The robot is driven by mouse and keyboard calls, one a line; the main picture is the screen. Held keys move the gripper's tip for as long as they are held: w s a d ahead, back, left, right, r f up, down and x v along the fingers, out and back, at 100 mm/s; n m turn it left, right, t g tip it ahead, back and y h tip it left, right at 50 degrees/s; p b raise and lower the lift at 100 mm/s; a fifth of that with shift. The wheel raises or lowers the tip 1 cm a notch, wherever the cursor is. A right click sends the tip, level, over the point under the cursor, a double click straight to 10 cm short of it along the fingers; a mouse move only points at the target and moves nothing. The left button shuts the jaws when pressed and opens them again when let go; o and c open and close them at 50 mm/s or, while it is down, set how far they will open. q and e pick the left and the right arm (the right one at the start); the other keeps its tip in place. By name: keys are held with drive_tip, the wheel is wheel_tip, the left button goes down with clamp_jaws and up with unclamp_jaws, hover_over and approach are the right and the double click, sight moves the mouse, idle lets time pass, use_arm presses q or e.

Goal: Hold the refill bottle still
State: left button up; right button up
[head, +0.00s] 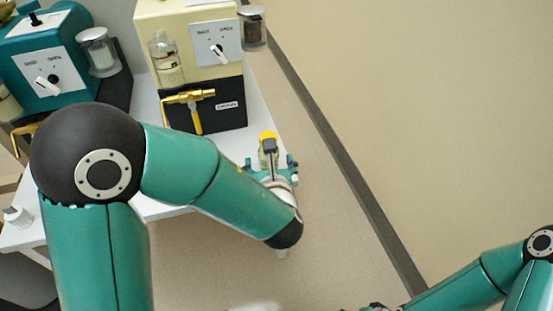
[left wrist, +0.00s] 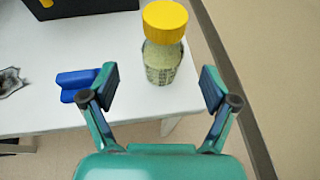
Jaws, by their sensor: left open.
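The refill bottle, a clear jar with a yellow cap (left wrist: 166,22) and pale green, grainy contents (left wrist: 162,62), stands upright on the white table near its right edge. In the left wrist view it lies ahead of my left gripper (left wrist: 161,88), between the lines of the two fingers and just beyond their tips. The gripper is open and empty. In the head view the yellow cap (head: 268,135) shows past my left gripper (head: 270,168), which hides most of the bottle. Only a dark bit of my right gripper (head: 376,307) shows at the bottom edge.
A cream dispenser unit (head: 190,45) with a brass tap (head: 190,97) stands behind on the table (head: 165,205). A teal unit (head: 45,60) is at left. A blue object (left wrist: 75,84) and crumpled foil (left wrist: 10,82) lie left of the bottle. Right of the table is open floor.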

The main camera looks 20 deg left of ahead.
use_arm(q)
drive_tip(key=shift+b+x, duration=0.8)
drive_tip(key=shift+x, duration=2.6)
drive_tip(key=shift+d, duration=0.15)
drive_tip(key=shift+c, duration=0.2)
drive_tip(key=shift+r, duration=0.1)
drive_tip(key=c, duration=1.4)
